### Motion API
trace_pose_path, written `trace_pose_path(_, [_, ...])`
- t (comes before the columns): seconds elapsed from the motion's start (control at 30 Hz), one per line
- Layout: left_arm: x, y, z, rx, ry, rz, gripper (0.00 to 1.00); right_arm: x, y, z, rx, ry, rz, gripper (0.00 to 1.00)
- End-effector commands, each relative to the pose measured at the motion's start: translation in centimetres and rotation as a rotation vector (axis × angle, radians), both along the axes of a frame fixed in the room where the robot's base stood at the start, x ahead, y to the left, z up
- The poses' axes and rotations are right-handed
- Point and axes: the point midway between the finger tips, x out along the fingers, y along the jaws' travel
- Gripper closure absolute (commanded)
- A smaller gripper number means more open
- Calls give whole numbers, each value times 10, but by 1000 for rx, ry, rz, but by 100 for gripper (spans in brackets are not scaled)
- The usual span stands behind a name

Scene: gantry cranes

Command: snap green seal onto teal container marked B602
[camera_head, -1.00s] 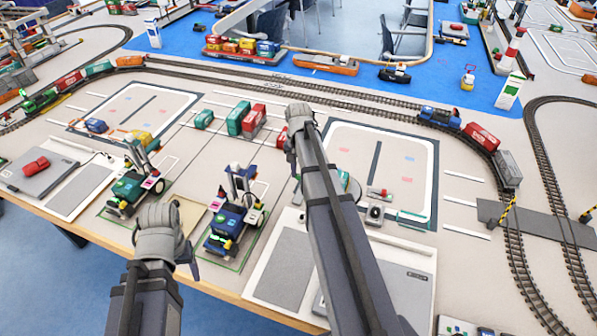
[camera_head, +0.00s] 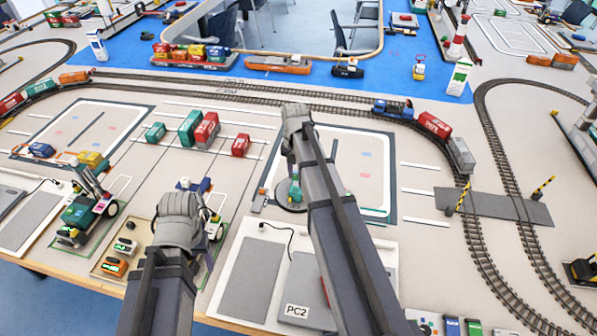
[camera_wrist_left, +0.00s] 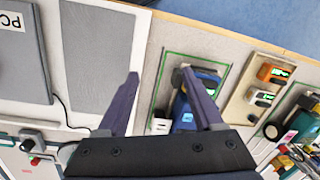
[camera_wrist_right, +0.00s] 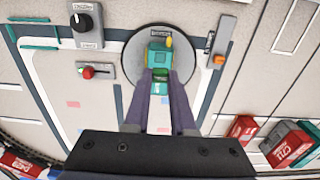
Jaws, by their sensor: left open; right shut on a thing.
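A teal container (camera_wrist_right: 158,55) sits on a round grey disc (camera_wrist_right: 132,52) in the right wrist view. Its marking is too small to read. My right gripper (camera_wrist_right: 159,76) is shut on a small green piece (camera_wrist_right: 160,74) close against the container; I take it for the green seal, but cannot tell whether it is seated. In the head view part of the teal container (camera_head: 295,190) shows beside my right arm, which hides the gripper. My left gripper (camera_wrist_left: 160,74) is open and empty, above the table near a blue crane vehicle (camera_wrist_left: 193,92).
Other teal (camera_head: 190,128) and red (camera_head: 240,145) containers stand on the marked lanes. A PC2 panel (camera_head: 305,290) lies at the front.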

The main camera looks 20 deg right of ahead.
Motion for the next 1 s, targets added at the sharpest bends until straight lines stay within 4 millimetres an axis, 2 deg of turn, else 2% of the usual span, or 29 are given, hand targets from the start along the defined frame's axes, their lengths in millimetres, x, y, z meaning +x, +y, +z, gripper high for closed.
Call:
trace_pose_path(0.27, [0,0,-12,0,0,0,32,0,0,-12,0,0,-1,100])
trace_pose_path(0.7, [0,0,-48,0,0,0,32,0,0,-48,0,0,-1,100])
trace_pose_path(1.0, [0,0,-52,0,0,0,32,0,0,-52,0,0,-1,100])
